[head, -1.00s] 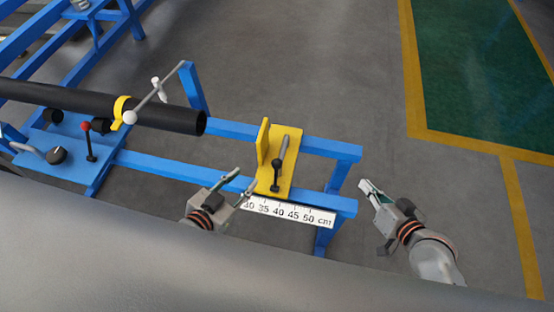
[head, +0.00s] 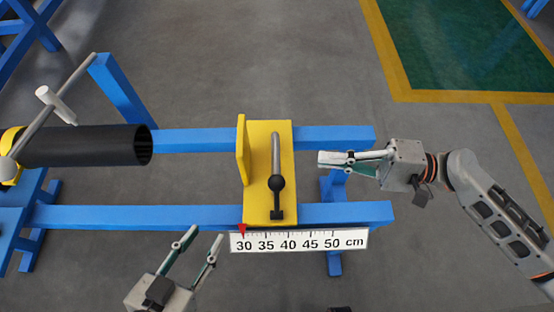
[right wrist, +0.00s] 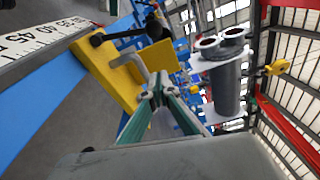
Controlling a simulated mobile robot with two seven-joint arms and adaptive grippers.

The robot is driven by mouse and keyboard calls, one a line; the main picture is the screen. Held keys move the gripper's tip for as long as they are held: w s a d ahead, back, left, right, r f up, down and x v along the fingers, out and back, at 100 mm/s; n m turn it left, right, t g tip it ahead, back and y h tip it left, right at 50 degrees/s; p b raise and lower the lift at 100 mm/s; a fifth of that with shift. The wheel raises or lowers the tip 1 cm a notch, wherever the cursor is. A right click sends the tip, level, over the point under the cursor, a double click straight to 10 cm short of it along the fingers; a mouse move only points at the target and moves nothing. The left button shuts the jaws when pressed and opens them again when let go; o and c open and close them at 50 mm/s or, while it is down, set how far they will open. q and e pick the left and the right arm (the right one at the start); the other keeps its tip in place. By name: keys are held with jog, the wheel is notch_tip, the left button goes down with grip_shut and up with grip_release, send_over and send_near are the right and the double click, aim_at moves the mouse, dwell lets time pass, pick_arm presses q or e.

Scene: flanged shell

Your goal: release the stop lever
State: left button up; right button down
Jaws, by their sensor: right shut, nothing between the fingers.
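The stop is a yellow plate (head: 262,195) with an upright yellow face, straddling two blue rails in the head view. The stop lever, a grey bar (head: 276,150) with a black knob (head: 277,183), lies along the plate. In the right wrist view the knob (right wrist: 154,30) and plate (right wrist: 110,74) show beyond the fingers. My right gripper (head: 322,159) is shut and empty, its tips pointing left, a little right of the plate and apart from the lever. My left gripper (head: 206,234) is open and empty, in front of the near rail, left of the scale.
A white scale (head: 299,241) lies along the near rail (head: 140,216), with a red pointer (head: 243,230) near 30 cm. A black pipe (head: 90,146) ends left of the stop with a gap between. A blue post (head: 120,92) stands behind the pipe. Open floor lies behind the rails.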

aim_at(277, 197)
pick_arm(q)
jog(key=shift+r, duration=0.1)
pick_arm(e)
jog(key=shift+r, duration=0.2)
jog(key=a, duration=0.3)
jog(key=w+a, duration=0.1)
jog(key=a, duration=0.6)
jog(key=shift+w+a+p, duration=0.1)
jog(key=shift+w+p, duration=0.15)
jog(key=shift+p, duration=0.1)
pick_arm(q)
jog(key=shift+s+a+f, duration=0.35)
jog(key=shift+a+f, duration=0.05)
jog(key=shift+f, duration=0.05)
pick_arm(e)
jog(key=s, duration=0.2)
jog(key=s+d, duration=0.1)
jog(key=s, duration=0.1)
jog(key=shift+r, duration=0.2)
pick_arm(q)
jog(key=shift+w+r, duration=0.1)
jog(key=shift+d, duration=0.1)
